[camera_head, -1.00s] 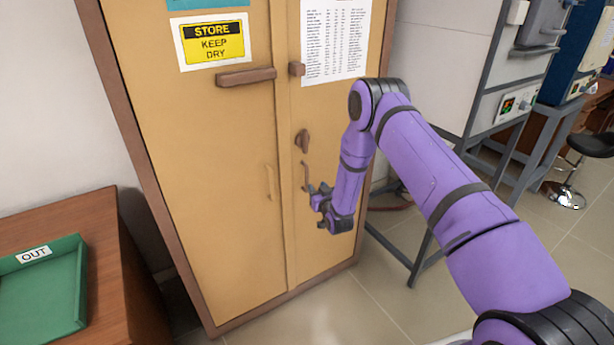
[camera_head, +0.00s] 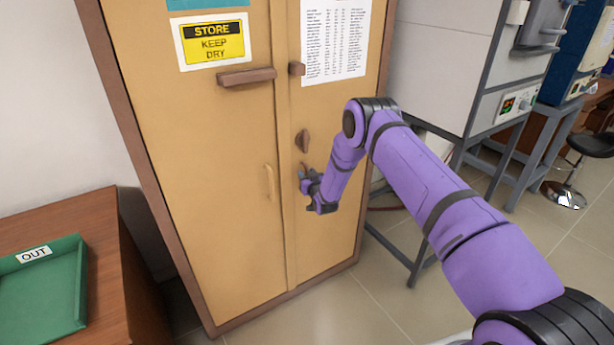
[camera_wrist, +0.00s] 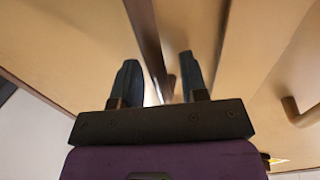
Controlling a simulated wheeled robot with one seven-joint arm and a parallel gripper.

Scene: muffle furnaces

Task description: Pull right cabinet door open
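The right cabinet door (camera_head: 325,130) is tan and looks closed, flush with the left door (camera_head: 215,150). Its brown bar handle (camera_wrist: 148,38) shows in the wrist view, running down between my two fingers. In the head view my gripper mostly hides that handle. My gripper (camera_head: 306,180) is at the handle's height, in front of the right door. In the wrist view my gripper (camera_wrist: 161,80) is open, its dark fingers apart on either side of the bar with gaps visible. I cannot tell whether either finger touches it.
The left door's handle (camera_head: 269,183) is close beside my gripper. A green tray (camera_head: 40,298) lies on a wooden table at left. A metal stand (camera_head: 480,120) is at right; floor in front is clear.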

